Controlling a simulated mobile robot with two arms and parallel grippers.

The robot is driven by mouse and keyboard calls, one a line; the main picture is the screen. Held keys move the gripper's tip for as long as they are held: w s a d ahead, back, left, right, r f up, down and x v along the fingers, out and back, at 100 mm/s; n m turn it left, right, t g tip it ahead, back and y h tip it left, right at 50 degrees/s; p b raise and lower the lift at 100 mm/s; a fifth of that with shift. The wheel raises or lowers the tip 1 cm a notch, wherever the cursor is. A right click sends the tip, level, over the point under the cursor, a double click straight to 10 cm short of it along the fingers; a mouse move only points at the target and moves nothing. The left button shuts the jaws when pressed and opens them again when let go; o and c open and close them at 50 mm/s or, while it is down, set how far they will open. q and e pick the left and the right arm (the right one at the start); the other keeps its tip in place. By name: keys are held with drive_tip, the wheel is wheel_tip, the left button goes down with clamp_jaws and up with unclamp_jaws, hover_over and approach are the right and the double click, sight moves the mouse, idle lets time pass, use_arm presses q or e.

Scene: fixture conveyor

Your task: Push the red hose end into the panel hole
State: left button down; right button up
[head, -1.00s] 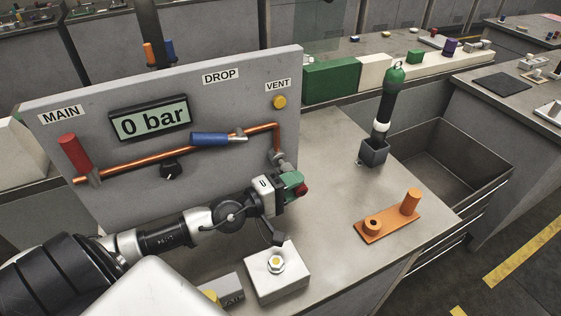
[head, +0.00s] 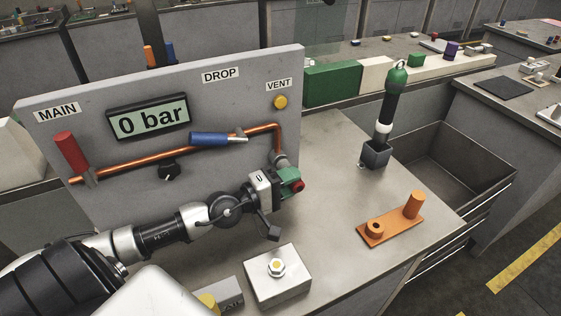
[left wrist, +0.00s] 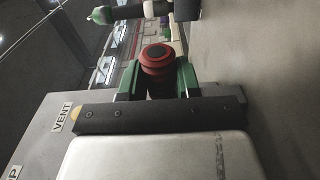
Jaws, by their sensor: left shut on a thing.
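The red hose end (head: 299,185) is between the green fingers of my left gripper (head: 291,181), which is shut on it. In the left wrist view the red ribbed piece (left wrist: 156,62) sits between the fingers (left wrist: 158,76). The grey panel (head: 70,200) stands upright behind the arm. My left gripper is in front of its lower right part, just below the grey fitting (head: 280,159) at the end of the copper pipe. I cannot make out the panel hole; the gripper and arm cover part of that area. My right gripper is not in view.
A metal block with a hex nut (head: 277,268) is in front of the gripper. An orange stand (head: 391,231) and a green-topped tool (head: 388,105) in a dark cup (head: 375,153) are to the right. An open grey bin (head: 465,160) borders the table. The tabletop between is clear.

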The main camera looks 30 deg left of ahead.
use_arm(q)
drive_tip(key=shift+a, duration=0.1)
idle(0.8)
drive_tip(key=c, duration=0.7)
unclamp_jaws()
drive_tip(key=shift+s+a+f+b, duration=0.15)
drive_tip(key=shift+s+a+b, duration=0.1)
drive_tip(key=shift+b, duration=0.15)
drive_tip(key=b+v, duration=0.3)
drive_tip(key=v, duration=0.2)
drive_tip(key=shift+s+f, duration=0.1)
drive_tip(key=shift+b+v, duration=0.45)
drive_tip(key=shift+v, duration=1.95)
drive_tip(key=shift+r, duration=0.25)
